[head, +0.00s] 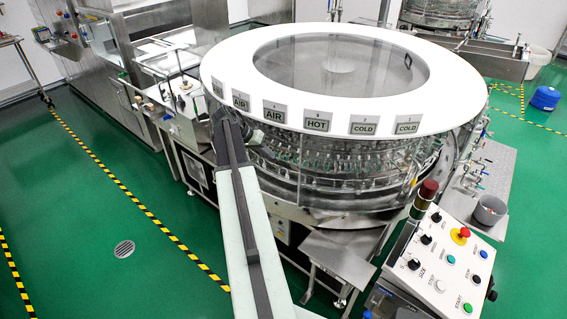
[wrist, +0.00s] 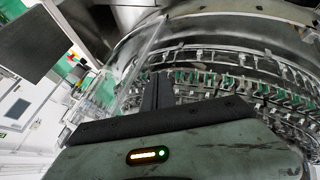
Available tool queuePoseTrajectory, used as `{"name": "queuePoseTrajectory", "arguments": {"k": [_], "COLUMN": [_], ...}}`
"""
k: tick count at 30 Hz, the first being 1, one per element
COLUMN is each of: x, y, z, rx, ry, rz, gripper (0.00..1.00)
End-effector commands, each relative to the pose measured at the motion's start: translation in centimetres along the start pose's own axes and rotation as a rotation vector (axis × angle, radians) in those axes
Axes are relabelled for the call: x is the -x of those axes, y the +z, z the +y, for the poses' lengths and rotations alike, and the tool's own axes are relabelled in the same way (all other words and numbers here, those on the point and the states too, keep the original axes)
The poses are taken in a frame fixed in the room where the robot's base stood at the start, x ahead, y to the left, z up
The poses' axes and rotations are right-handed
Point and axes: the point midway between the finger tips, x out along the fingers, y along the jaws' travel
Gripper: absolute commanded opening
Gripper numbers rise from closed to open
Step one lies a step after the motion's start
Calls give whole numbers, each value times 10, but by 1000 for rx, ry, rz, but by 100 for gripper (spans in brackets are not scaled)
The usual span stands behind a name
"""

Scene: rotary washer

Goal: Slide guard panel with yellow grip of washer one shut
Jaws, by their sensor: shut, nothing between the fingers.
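The round washer (head: 455,85) has a wide white top ring with AIR, HOT and COLD labels, and clear guarding around its side. I take it to be washer one; no number is readable. A clear panel edge (wrist: 148,48) slants across the wrist view, left of the bottle racks (wrist: 225,82). My gripper (head: 252,137) is at the washer's front left side, below the AIR labels. In the wrist view, my gripper's dark fingers (wrist: 157,90) are shut and empty; contact with the panel cannot be judged.
A control box (head: 440,262) with buttons and a red emergency stop stands at the front right. A steel ledge (head: 338,255) juts out below the washer. Steel machines (head: 150,60) stand at the back left. Green floor with striped tape (head: 120,190) is free at left.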

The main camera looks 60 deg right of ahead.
Motion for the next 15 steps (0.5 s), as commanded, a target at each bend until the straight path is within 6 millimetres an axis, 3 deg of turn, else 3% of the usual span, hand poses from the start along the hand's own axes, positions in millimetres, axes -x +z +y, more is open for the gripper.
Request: {"name": "queuePoseTrajectory", "arguments": {"k": [12,14,15], "x": [-94,-105,-100], "y": [5,4,2], "z": [-4,-4,10], "rx": [0,1,1], "ry": [0,0,0], "rz": [-2,-2,-2], "gripper": [0,0,0]}}
